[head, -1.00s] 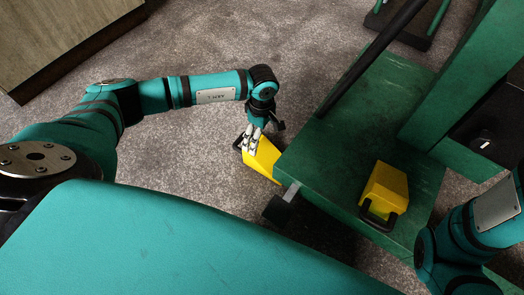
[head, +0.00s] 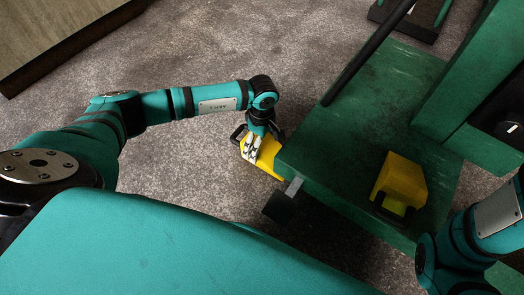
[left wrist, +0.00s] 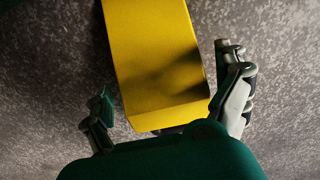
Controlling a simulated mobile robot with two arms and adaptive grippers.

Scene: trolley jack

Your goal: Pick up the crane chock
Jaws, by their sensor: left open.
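A yellow chock (head: 268,168) with a black handle lies on the floor, against or close to the left side of the green crane base (head: 340,165). My left gripper (head: 252,151) is directly over this chock, with its fingers open. In the left wrist view the chock (left wrist: 155,55) lies between the two spread fingers, with a gap beside each; I cannot tell whether either touches. A second yellow chock (head: 401,178) with a dark handle sits on top of the crane base. My right gripper is out of view; only part of that arm shows at the right.
A black bar (head: 367,52) slants over the crane base, and a green upright (head: 468,70) rises at its right. A dark wheel (head: 280,207) sits at its near corner. A wooden cabinet (head: 60,35) stands at upper left. Carpet between cabinet and crane is clear.

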